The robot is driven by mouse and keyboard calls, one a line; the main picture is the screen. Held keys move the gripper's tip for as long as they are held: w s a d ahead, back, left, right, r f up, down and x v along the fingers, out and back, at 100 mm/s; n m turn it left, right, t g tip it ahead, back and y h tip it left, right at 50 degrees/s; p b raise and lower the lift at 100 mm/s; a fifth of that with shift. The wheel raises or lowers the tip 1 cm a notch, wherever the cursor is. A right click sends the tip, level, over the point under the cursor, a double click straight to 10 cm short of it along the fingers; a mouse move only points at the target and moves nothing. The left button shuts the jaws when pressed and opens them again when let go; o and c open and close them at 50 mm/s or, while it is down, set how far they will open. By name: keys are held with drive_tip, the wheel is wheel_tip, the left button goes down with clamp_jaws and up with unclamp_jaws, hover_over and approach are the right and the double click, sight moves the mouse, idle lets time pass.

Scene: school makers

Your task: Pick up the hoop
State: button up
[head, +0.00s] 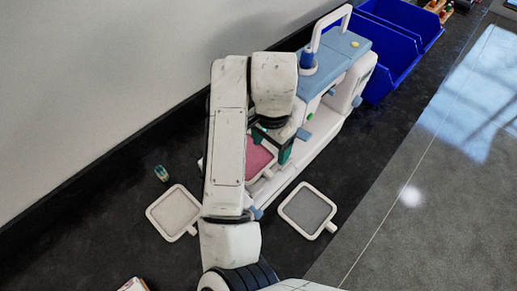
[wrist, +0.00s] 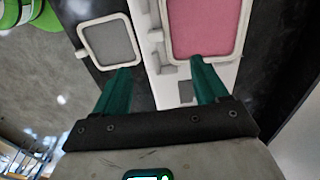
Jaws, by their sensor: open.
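A square white hoop with pink fabric (head: 261,157) lies at the white and blue embroidery machine (head: 342,50), partly hidden by my arm. It also shows in the wrist view (wrist: 205,28), cut off at the top. One grey hoop shows in the wrist view (wrist: 108,43). My gripper (head: 272,143) is open and empty by the pink hoop. In the wrist view one fingertip overlaps the pink hoop's near edge; I cannot tell if they touch.
Blue bins (head: 390,70) stand behind the machine. A small spool (head: 161,173) stands near the wall, left of my arm. The machine's upright body is close to my gripper on the right. Dark counter around the grey hoops is mostly clear. Open floor lies at the right.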

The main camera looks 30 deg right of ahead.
drive_tip(key=b, duration=0.2)
hover_over(268, 171)
wheel_tip(268, 171, down, 6)
drive_tip(key=shift+a+f, duration=0.1)
drive_tip(key=shift+f, duration=0.1)
drive_tip(key=shift+f+p, duration=0.4)
drive_tip(key=shift+f, duration=1.8)
drive_tip(key=shift+c, duration=0.5)
drive_tip(key=c, duration=1.2)
drive_tip(key=shift+o, duration=0.2)
drive_tip(key=shift+r, duration=0.1)
